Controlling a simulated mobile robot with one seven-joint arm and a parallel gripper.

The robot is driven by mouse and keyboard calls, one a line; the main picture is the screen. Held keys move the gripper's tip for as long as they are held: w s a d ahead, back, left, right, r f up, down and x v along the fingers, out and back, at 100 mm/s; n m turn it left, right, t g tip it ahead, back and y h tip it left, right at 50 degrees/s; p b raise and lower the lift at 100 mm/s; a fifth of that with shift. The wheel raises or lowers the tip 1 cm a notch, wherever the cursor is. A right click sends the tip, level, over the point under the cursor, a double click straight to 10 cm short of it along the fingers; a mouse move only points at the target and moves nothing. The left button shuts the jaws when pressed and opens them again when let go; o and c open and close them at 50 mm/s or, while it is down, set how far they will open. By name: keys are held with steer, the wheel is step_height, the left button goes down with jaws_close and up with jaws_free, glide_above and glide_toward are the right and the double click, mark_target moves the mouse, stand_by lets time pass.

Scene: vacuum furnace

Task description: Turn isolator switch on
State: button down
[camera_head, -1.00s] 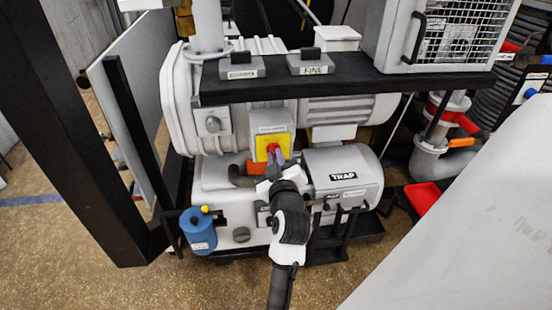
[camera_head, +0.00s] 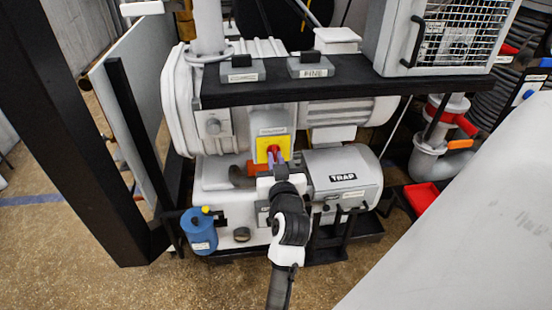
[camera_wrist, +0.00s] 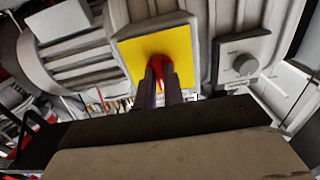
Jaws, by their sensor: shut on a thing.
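The isolator switch is a red handle on a yellow plate (camera_head: 285,142) at the front of the grey pump. In the wrist view the yellow plate (camera_wrist: 190,57) fills the upper middle, with the red handle (camera_wrist: 160,66) at its centre. My gripper (camera_head: 273,157) reaches up to the plate from below. Its two fingers (camera_wrist: 159,77) are shut on the red handle, one on each side. The fingers hide most of the handle, so its exact angle is hard to tell.
A black shelf (camera_head: 390,82) with two grey boxes overhangs the switch. The grey TRAP unit (camera_head: 342,176) is close on the right, and a blue canister (camera_head: 198,232) stands lower left. A grey knob box (camera_wrist: 243,65) is beside the plate. Floor at lower left is clear.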

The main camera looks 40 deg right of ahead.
steer(key=m+p, duration=0.1)
steer(key=m, duration=0.4)
steer(key=shift+m+p, duration=0.4)
stand_by(0.4)
steer(key=c, duration=1.5)
jaws_free()
steer(key=shift+s+a+f, duration=0.1)
steer(key=shift+s+a, duration=0.2)
steer(key=shift+s, duration=0.15)
steer(key=b+v, duration=0.3)
steer(key=v, duration=0.8)
steer(key=shift+b, duration=0.4)
